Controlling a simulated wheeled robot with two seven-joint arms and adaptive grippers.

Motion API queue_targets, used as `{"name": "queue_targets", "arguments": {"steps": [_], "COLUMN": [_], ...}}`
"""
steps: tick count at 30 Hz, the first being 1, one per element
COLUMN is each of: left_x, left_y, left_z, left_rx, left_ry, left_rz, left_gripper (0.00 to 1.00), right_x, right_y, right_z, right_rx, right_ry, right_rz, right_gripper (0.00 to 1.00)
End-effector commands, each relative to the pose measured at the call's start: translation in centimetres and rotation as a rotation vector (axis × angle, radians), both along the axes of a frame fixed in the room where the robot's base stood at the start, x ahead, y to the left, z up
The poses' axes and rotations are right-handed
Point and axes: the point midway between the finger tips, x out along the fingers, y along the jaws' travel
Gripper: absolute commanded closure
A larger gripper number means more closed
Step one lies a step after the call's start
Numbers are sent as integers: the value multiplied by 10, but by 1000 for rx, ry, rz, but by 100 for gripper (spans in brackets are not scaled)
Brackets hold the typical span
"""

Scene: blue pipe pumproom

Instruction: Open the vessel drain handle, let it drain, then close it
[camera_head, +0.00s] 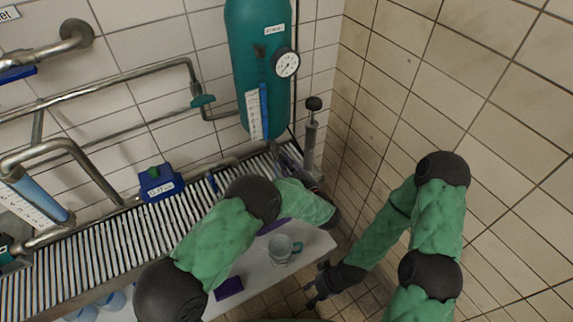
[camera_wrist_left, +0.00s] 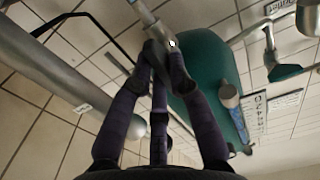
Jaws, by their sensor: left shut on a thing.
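The teal vessel (camera_head: 262,60) hangs on the tiled wall with a round gauge (camera_head: 286,63) on its right side. It also shows in the left wrist view (camera_wrist_left: 205,65), behind my fingers. My left gripper (camera_wrist_left: 160,52) is shut on a slim dark handle just below a grey metal pipe (camera_wrist_left: 143,12). The fingers hide most of the handle, so its angle is unclear. In the head view my left forearm hides this grip. My right gripper (camera_head: 318,284) hangs low at the white table's right end, fingers apart and empty. No flow of liquid shows.
A clear cup with a teal handle (camera_head: 281,250) stands on the white table (camera_head: 258,272), near a purple block (camera_head: 229,287). A slatted rack (camera_head: 85,250) runs along the wall under several pipes. A grey cylinder with a black knob (camera_head: 311,135) stands right of the vessel.

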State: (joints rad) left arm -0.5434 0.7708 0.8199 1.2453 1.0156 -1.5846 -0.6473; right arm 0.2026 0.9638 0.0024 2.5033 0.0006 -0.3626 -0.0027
Motion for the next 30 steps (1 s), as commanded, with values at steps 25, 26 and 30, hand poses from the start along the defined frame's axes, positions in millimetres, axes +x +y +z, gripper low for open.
{"name": "queue_targets", "arguments": {"steps": [25, 26, 30], "left_x": [-1, 0, 0], "left_y": [0, 0, 0], "left_z": [-1, -1, -1], "left_rx": [-98, -98, -97], "left_ry": [-53, -53, -54], "left_rz": [0, 0, 0], "left_gripper": [70, 61, 57], "right_x": [0, 0, 0], "right_y": [0, 0, 0], "right_z": [-4, -4, -4], "right_rx": [0, 0, 0], "right_ry": [0, 0, 0], "right_rz": [0, 0, 0], "right_gripper": [60, 60, 60]}}
